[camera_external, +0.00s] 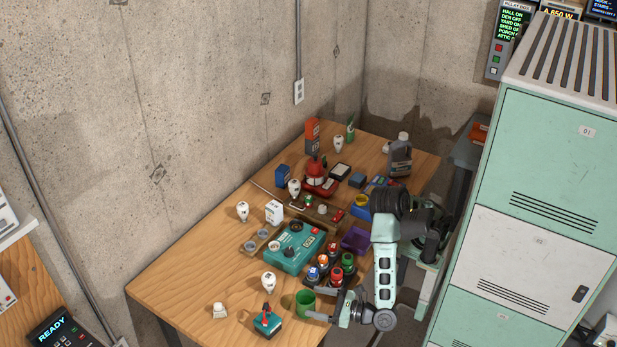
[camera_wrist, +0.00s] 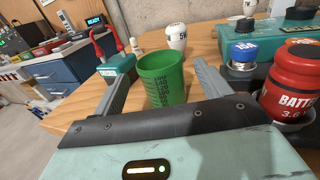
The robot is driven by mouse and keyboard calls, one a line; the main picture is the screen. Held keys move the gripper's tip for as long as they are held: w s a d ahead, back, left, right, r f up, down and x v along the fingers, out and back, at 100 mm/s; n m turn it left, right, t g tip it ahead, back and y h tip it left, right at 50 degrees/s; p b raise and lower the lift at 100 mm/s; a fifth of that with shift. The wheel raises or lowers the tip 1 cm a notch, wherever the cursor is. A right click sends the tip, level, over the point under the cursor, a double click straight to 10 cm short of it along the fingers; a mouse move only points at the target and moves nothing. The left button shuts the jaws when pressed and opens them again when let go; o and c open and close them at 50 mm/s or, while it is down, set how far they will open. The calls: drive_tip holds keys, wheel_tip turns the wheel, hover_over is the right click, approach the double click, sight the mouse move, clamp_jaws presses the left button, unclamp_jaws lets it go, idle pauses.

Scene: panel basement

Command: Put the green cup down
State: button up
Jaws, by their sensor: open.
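The green cup (camera_external: 305,302) stands upright on the wooden table (camera_external: 185,283) near its front edge. In the wrist view the green cup (camera_wrist: 163,78) has dark measuring marks on its side and shows between the two fingers. My gripper (camera_external: 318,305) is open, with one finger on either side of the cup; it also shows in the wrist view (camera_wrist: 160,85). A gap shows between the cup and the left finger. The cup's base is partly hidden by my gripper.
A teal box with a red handle (camera_external: 267,321) sits left of the cup. A white bulb (camera_external: 268,282) stands behind. The table's front left is mostly clear.

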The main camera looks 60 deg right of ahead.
drive_tip(key=shift+o, duration=0.4)
drive_tip(key=shift+v, duration=1)
